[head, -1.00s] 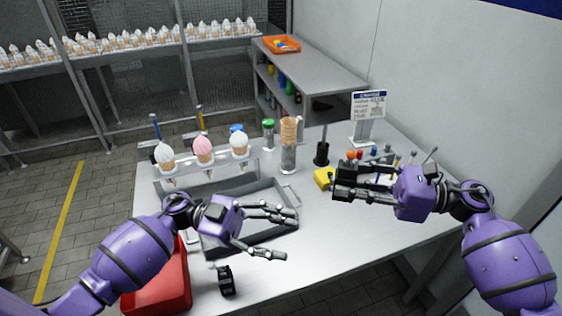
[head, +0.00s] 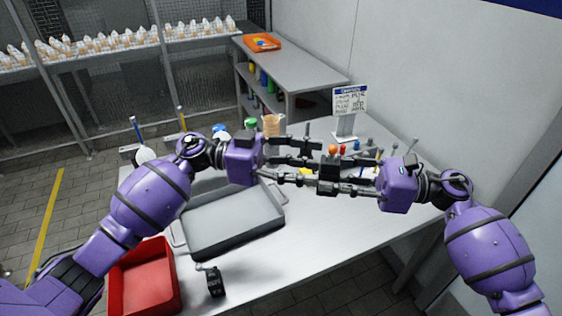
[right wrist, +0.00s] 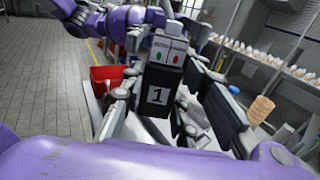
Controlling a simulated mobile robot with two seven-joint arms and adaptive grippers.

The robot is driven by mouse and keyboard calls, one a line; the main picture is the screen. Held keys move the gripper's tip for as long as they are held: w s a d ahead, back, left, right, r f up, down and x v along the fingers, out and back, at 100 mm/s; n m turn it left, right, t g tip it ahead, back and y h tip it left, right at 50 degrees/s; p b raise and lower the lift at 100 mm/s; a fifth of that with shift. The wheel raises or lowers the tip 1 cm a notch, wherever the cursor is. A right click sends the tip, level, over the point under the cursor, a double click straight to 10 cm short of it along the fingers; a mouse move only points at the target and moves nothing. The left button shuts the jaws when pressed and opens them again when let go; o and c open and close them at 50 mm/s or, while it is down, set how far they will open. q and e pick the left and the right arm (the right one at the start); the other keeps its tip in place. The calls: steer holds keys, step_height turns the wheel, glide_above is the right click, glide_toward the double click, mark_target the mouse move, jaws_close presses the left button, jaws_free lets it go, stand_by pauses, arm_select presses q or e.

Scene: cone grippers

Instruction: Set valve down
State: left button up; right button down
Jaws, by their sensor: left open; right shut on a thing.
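My right gripper (head: 332,174) is shut on a small black block-shaped thing (head: 329,170), which I take to be the valve. It is held above the table. In the right wrist view this black block (right wrist: 158,96) shows a "1" on its face and a pale label with a green and a red dot above. My left gripper (head: 303,163) is open, with its fingers pointing at the block from the left. Whether its fingers touch the block I cannot tell. The table (head: 290,255) is bare below and in front of the grippers.
A grey tray (head: 230,228) lies left of the middle, with a red bin (head: 145,285) and a small black device (head: 215,281) nearer the front. A sign (head: 349,102) and small coloured-topped items stand at the back right. My left arm hides much of the cone holder.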

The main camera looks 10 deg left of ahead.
mark_target(320, 168)
arm_select(q)
steer(key=shift+d, duration=1.7)
jaws_close()
arm_select(e)
steer(key=c, duration=1.3)
jaws_free()
